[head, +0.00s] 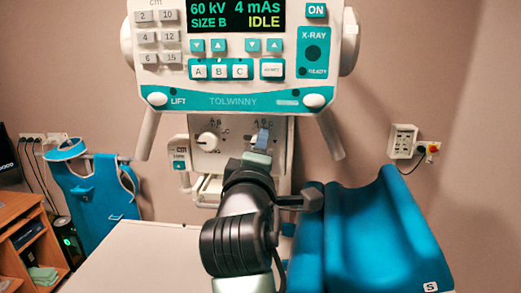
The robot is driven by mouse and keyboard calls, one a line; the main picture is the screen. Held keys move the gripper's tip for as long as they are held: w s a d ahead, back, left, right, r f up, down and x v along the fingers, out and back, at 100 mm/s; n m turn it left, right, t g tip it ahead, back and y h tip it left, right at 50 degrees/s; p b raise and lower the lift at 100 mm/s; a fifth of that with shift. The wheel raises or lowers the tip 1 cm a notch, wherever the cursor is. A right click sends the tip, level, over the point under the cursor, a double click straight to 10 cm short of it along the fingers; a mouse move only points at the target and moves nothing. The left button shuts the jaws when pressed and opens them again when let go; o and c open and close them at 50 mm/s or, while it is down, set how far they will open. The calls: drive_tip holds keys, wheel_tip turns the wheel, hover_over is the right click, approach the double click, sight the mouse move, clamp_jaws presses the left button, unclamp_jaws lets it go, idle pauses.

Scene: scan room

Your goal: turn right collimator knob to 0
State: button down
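The collimator panel (228,133) is below the X-ray console. Its white left knob (208,142) is in clear view, with small marks around it. The right knob's place is at the panel's right, under a second set of small marks. My gripper (262,138) is in front of that place and hides the right knob, so I cannot see its pointer or setting. The gripper is seen from behind along the arm. I cannot tell whether its fingers touch the knob or are closed.
The console (235,101) hangs above, its display reading 60 kV, 4 mAs, SIZE B, IDLE. A pale table (135,255) is below. A blue padded piece (385,235) stands at the right. A blue apron (98,195) hangs at the left, near a wooden shelf (25,240).

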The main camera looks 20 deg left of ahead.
drive_tip(key=shift+n, duration=0.3)
drive_tip(key=shift+c, duration=2)
unclamp_jaws()
drive_tip(key=shift+s, duration=0.15)
drive_tip(key=b+v, duration=0.5)
drive_tip(key=v, duration=0.7)
drive_tip(key=shift+s, duration=0.35)
drive_tip(key=shift+d, duration=0.1)
